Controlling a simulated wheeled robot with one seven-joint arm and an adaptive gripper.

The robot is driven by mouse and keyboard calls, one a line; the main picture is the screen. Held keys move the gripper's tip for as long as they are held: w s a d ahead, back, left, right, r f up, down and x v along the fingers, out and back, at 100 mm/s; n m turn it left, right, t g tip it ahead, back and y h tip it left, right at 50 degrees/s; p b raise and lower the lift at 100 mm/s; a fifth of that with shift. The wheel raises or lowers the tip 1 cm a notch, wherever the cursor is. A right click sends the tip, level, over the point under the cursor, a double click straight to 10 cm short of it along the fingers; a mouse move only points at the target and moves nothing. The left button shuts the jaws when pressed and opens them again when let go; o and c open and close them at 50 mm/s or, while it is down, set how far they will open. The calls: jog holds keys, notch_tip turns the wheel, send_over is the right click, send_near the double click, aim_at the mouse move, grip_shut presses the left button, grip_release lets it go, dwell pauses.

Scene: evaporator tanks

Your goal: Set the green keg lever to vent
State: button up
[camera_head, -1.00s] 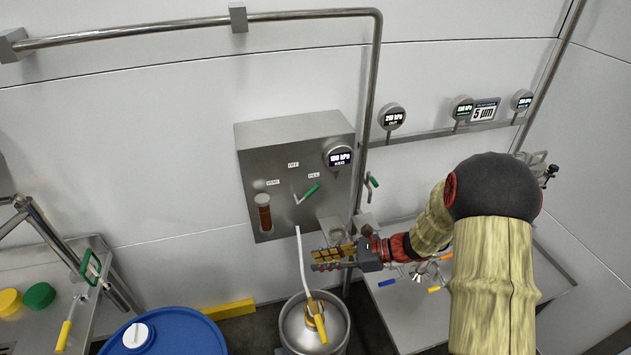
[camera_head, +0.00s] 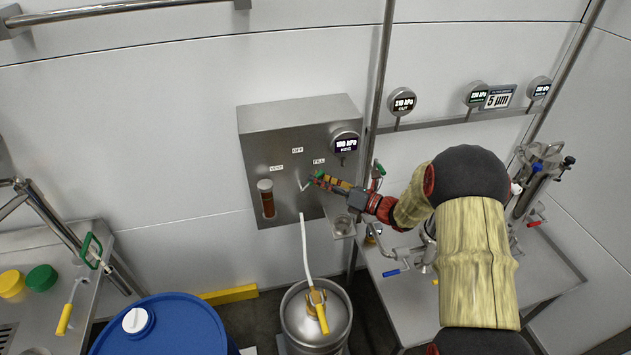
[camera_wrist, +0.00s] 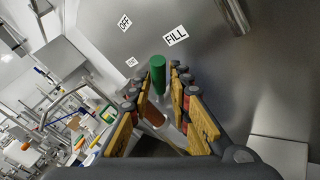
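The steel control box (camera_head: 265,130) on the wall bears the labels VENT at left, OFF at top and FILL at right. The green keg lever (camera_head: 318,175) points up and right, toward FILL; my fingers partly hide it in the head view. In the wrist view its green handle (camera_wrist: 158,72) stands between my fingertips, just below and left of the FILL label (camera_wrist: 176,36). My gripper (camera_head: 328,182) reaches the box from the right. In the wrist view my gripper (camera_wrist: 160,90) is open, with its fingers on either side of the handle and gaps visible.
A round keg gauge (camera_head: 346,143) sits just above my gripper. A vertical pipe (camera_head: 377,100) runs right of the box. A keg (camera_head: 316,325) with a white hose stands below.

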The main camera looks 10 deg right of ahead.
jog(key=shift+x, duration=0.8)
jog(key=shift+s, duration=0.1)
jog(key=shift+c, duration=1.4)
grip_shut()
